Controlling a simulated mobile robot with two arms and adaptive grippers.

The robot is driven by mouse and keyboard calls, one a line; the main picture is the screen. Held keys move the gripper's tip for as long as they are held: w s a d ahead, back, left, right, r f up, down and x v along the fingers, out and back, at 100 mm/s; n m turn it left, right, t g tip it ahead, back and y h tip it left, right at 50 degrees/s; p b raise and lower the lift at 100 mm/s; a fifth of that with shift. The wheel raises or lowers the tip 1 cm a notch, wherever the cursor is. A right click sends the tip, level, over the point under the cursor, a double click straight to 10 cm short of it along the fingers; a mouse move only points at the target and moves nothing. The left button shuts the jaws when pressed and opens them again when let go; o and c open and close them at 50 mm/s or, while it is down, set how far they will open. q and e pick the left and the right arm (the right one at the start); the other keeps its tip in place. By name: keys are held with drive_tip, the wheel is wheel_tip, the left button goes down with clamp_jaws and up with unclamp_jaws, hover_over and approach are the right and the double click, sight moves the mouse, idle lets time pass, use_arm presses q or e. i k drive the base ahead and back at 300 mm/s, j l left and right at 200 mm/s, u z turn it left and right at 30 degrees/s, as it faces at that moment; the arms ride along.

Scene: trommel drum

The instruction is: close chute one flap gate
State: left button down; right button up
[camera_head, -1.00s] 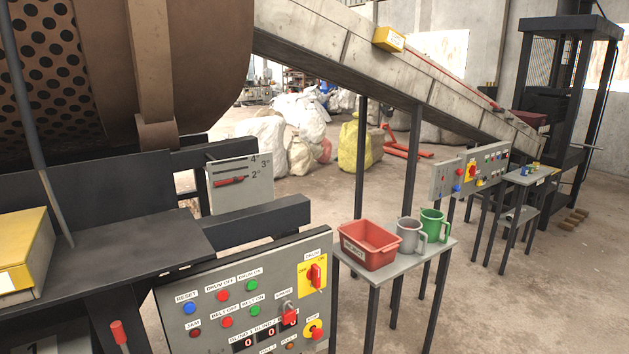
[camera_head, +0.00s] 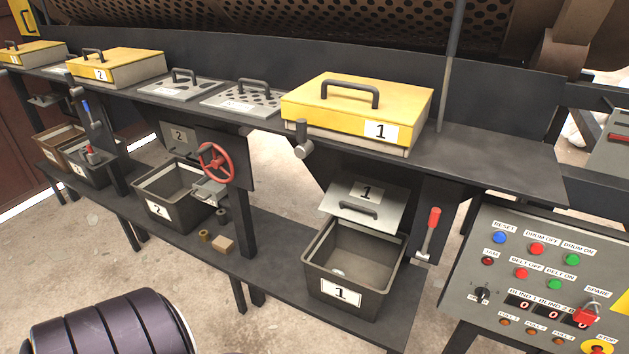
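Chute one (camera_head: 345,165) is a dark hopper under the yellow lid marked 1 (camera_head: 350,105). At its lower end is a light grey flap plate (camera_head: 340,208) with a bar handle (camera_head: 358,208) and a label 1. The plate looks tilted outward over the back of the black bin marked 1 (camera_head: 345,292). To its right a lever with a red grip (camera_head: 433,218) points up on a dark post. Neither of my grippers is in view. A dark, ribbed part of my arm shows at the bottom left.
A red handwheel (camera_head: 216,164) and a bin marked 2 (camera_head: 172,195) are to the left. Small blocks (camera_head: 222,245) lie on the lower shelf (camera_head: 270,250). The control panel (camera_head: 540,285) stands at right. Open floor lies in front of the shelf.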

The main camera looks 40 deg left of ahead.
sight(372, 203)
drive_tip(key=k+u, duration=0.1)
drive_tip(key=u, duration=1)
